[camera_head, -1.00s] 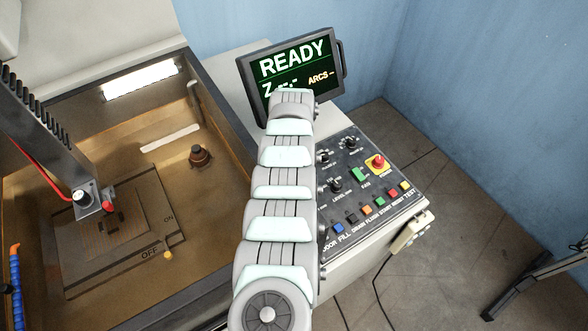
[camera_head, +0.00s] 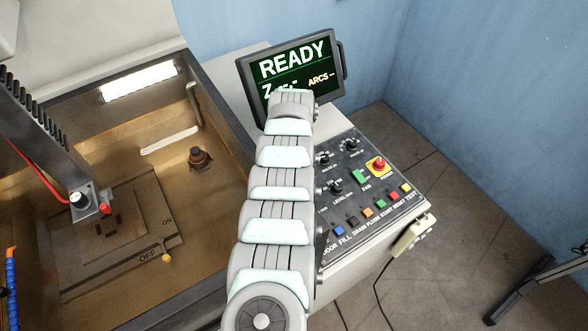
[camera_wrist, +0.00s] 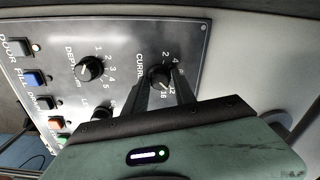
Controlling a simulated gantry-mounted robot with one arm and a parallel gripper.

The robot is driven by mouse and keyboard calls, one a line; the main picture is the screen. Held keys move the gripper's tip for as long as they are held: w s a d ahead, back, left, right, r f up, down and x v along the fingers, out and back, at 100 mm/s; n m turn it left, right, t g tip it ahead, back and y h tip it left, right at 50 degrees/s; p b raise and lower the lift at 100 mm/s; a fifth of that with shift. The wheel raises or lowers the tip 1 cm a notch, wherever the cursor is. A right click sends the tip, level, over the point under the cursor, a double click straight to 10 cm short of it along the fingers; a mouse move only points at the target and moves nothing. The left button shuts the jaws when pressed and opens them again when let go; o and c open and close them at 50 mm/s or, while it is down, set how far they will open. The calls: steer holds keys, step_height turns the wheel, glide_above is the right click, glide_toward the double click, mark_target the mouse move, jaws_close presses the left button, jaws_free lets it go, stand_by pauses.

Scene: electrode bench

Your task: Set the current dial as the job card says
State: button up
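The current dial (camera_wrist: 160,77) is a black knob with a light pointer mark on the panel in the wrist view. Numbers including 2, 4, 12 and 16 ring it, and its mark appears to point toward the high-number side. My gripper (camera_wrist: 163,84) reaches to this dial, its two dark fingers apart, with the knob at their tips. I cannot tell whether the fingers press on the knob. In the head view my arm hides the gripper and the current dial. No job card can be made out.
The depth dial (camera_wrist: 90,68) sits beside the current dial, with another knob (camera_wrist: 104,110) partly behind my gripper. Coloured buttons (camera_head: 367,212) and a red stop button (camera_head: 378,163) are on the panel. The screen (camera_head: 292,72) reads READY. An open tank (camera_head: 215,165) lies left.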

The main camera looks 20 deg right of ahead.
steer(key=o, duration=0.3)
step_height(320, 180, up, 11)
steer(key=shift+f, duration=0.1)
stand_by(0.4)
stand_by(0.4)
